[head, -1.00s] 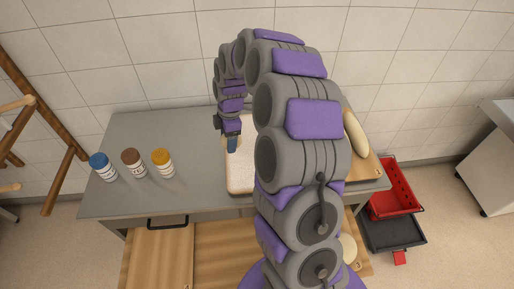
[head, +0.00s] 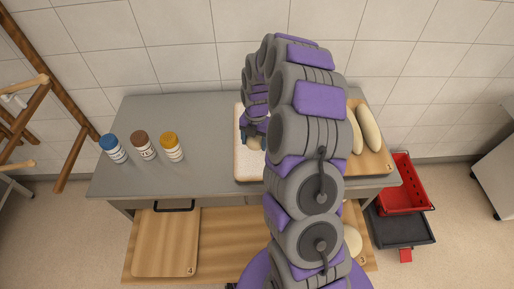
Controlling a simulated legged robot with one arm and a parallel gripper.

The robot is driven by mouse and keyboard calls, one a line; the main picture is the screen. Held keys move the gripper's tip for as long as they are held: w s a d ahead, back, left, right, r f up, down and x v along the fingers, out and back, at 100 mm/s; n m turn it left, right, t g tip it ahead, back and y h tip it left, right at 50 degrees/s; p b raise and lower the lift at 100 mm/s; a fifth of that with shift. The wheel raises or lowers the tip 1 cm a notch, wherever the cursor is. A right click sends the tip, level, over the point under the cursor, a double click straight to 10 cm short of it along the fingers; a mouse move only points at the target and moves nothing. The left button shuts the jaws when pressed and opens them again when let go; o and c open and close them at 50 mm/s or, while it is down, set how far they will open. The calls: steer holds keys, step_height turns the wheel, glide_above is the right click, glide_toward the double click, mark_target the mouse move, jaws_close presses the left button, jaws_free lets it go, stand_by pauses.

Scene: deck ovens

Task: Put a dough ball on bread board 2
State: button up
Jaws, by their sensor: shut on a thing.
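My gripper (head: 252,136) is low over a white floured tray (head: 247,171) on the grey table, partly hidden by my own arm. It is shut on a pale dough ball (head: 254,145), of which only a small part shows. I cannot tell whether the ball still touches the tray. A wooden board marked 4 (head: 165,245) lies bare on the lower shelf at the left. Another dough ball (head: 352,240) sits on the lower right board marked 3 (head: 364,261). I cannot make out bread board 2; my arm covers the middle of the shelf.
Three jars with blue (head: 114,148), brown (head: 144,145) and yellow (head: 172,147) lids stand on the table's left. Long pale loaves (head: 368,129) lie on a wooden board (head: 382,160) at the right.

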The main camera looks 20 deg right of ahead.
mark_target(253, 156)
steer(key=shift+f, duration=0.85)
steer(key=f, duration=0.2)
steer(key=a+f, duration=0.1)
steer(key=f, duration=0.1)
steer(key=shift+a+b, duration=0.1)
steer(key=shift+b, duration=0.3)
steer(key=shift+d, duration=0.4)
steer(key=o, duration=0.7)
steer(key=shift+o, duration=2.1)
steer(key=shift+a, duration=0.25)
steer(key=shift+r, duration=0.1)
